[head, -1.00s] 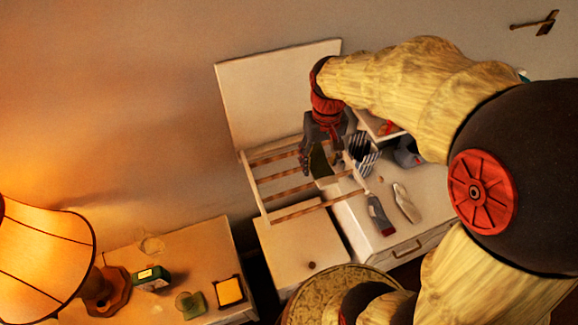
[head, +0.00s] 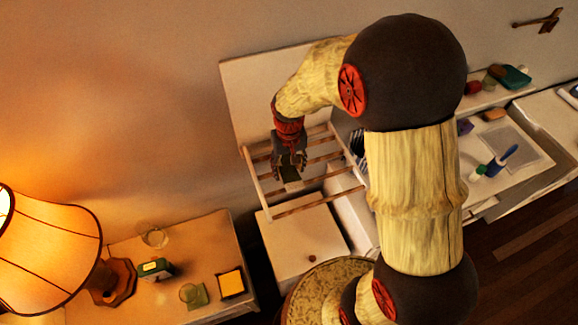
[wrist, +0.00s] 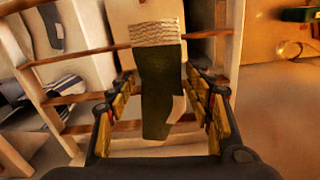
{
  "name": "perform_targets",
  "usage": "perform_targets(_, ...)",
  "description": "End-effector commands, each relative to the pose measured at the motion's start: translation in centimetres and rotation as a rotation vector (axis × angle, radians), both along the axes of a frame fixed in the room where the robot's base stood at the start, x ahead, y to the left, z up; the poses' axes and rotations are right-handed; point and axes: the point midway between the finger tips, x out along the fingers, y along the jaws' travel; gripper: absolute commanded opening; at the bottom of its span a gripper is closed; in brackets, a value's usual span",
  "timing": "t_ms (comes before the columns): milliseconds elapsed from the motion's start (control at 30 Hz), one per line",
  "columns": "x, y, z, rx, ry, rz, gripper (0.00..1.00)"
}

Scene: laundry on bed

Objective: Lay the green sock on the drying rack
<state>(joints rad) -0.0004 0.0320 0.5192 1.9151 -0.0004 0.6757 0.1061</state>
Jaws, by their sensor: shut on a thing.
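The dark green sock (wrist: 160,85) with a pale ribbed cuff lies between the fingers of my gripper (wrist: 161,100) in the wrist view. My gripper is shut on it. In the head view my gripper (head: 289,165) is over the drying rack, and a dark green bit of the sock (head: 291,175) shows just below it. The drying rack (head: 318,203) has a white frame and several wooden bars; its bars also show in the wrist view (wrist: 75,98), behind and beside the sock. I cannot tell whether the sock touches a bar.
A white cabinet (head: 300,245) stands below the rack's front. A bedside table (head: 195,245) with a lamp (head: 45,250), a green box (head: 156,269) and a yellow pad (head: 231,283) is at left. A striped container (wrist: 60,90) sits beside the rack.

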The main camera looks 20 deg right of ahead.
Motion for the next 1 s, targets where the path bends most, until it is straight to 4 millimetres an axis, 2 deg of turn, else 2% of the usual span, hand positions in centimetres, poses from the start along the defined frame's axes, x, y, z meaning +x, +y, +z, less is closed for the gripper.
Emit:
perform_targets(367,-0.02,-0.02,-0.47,0.0,0.0,0.0,0.35)
perform_targets(400,-0.02,-0.02,-0.4,0.0,0.0,0.0,0.54)
perform_targets(600,-0.01,-0.02,-0.34,0.0,0.0,0.0,0.65)
perform_targets(700,-0.01,-0.02,-0.34,0.0,0.0,0.0,0.7)
perform_targets(1000,-0.01,-0.02,-0.25,0.0,-0.001,0.0,0.7)
